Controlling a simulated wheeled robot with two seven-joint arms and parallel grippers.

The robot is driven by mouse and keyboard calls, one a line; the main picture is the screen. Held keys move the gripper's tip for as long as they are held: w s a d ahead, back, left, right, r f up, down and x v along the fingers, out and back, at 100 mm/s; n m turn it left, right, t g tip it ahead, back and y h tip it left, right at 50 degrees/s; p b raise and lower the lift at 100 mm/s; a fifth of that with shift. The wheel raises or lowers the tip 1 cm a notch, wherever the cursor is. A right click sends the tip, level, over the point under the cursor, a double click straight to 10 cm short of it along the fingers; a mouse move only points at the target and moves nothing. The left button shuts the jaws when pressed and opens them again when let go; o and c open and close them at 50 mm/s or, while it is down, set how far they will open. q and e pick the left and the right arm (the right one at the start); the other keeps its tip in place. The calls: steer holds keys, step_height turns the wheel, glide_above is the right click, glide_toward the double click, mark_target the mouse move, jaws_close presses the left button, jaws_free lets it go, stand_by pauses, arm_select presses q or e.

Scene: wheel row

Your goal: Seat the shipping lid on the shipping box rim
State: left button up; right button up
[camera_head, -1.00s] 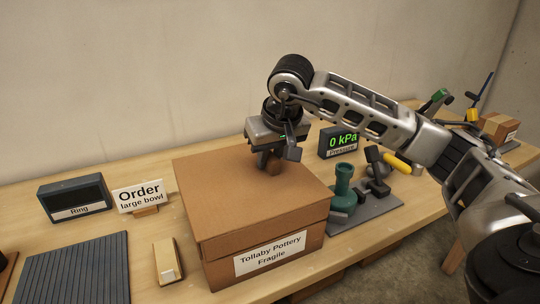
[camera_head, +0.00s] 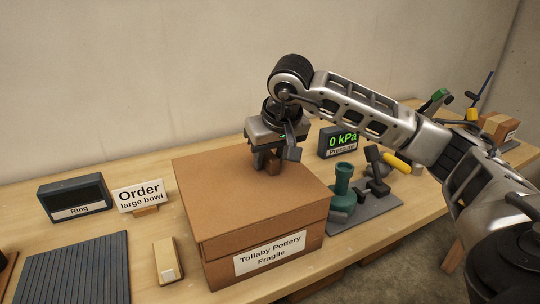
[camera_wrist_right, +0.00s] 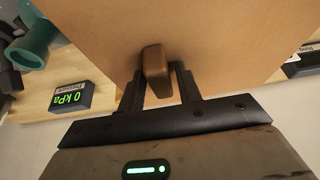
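The brown shipping box (camera_head: 222,273) stands on the bench with a label reading Tollaby Pottery Fragile. The flat brown shipping lid (camera_head: 225,190) covers its top and looks level on the rim; the back edge is partly hidden. A small brown knob (camera_head: 272,167) stands on the lid. My right gripper (camera_head: 268,160) points down at the knob. In the right wrist view, its fingers (camera_wrist_right: 160,85) stand on either side of the knob (camera_wrist_right: 155,65), looking spread with a small gap. My left gripper is not in view.
A dark Ring box (camera_head: 75,192), an order sign (camera_head: 139,195), a ribbed dark mat (camera_head: 75,270) and a tan block (camera_head: 166,262) lie left. Right are a pressure display (camera_head: 338,141) and a green vessel (camera_head: 343,190) on a grey plate (camera_head: 370,212). A wall stands behind.

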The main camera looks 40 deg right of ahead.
steer(key=shift+r, duration=0.15)
steer(key=shift+p+v, duration=1.1)
steer(key=shift+v, duration=0.45)
steer(key=shift+s, duration=0.1)
steer(key=o, duration=0.6)
steer(key=o, duration=0.8)
steer(key=shift+o, duration=0.3)
